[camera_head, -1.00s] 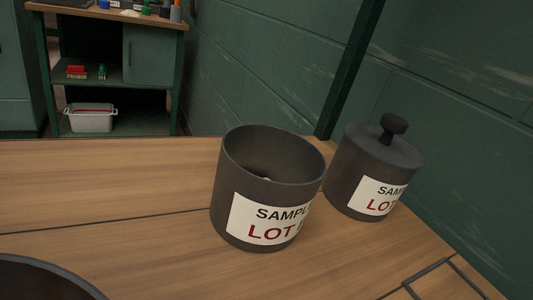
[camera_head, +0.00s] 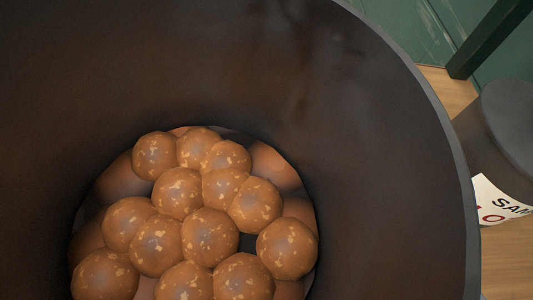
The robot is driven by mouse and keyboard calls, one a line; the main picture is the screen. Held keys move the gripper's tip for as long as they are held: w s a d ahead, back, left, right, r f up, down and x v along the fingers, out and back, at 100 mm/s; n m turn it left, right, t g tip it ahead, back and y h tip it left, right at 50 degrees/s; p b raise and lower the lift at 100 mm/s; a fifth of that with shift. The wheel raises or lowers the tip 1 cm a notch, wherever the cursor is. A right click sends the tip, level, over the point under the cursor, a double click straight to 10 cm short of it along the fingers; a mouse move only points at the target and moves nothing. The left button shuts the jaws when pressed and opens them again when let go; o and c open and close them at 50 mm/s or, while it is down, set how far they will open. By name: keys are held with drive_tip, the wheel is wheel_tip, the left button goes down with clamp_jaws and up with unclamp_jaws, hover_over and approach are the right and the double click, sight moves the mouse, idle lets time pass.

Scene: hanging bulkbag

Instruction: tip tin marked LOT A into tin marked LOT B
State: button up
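A dark tin (camera_head: 380,130) fills most of the view, and I look down into its mouth. Several brown speckled balls (camera_head: 210,235) lie at its bottom. Its label is not visible, so I cannot tell its lot. Part of another dark tin (camera_head: 490,150) shows at the right edge, with a white label reading "SAM" and a red "O"; its lot letter is cut off. No other tin shows; the near tin hides much of the bench. My gripper is not in view, and whether it holds the near tin cannot be seen.
A strip of wooden bench top (camera_head: 508,262) shows at the lower right. A dark green post (camera_head: 490,40) stands behind the right tin, in front of a green wall (camera_head: 425,30).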

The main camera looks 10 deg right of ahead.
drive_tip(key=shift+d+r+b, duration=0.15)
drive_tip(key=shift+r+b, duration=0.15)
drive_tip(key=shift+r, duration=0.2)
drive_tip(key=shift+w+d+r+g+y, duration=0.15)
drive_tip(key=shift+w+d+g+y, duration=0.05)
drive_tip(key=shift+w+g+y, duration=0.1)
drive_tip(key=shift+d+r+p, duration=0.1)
drive_tip(key=shift+p, duration=0.3)
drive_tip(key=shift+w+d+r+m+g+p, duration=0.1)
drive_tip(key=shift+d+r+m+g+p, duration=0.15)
drive_tip(key=shift+p, duration=0.5)
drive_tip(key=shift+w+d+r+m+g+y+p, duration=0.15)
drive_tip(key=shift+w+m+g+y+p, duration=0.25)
drive_tip(key=shift+p, duration=1.2)
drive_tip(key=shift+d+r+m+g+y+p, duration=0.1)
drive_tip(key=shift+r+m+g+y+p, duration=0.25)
drive_tip(key=shift+p, duration=1.55)
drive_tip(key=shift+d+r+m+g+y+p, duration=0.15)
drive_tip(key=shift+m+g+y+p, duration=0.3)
drive_tip(key=shift+p, duration=1.4)
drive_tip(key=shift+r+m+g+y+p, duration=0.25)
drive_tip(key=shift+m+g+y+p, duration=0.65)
drive_tip(key=shift+p, duration=3.8)
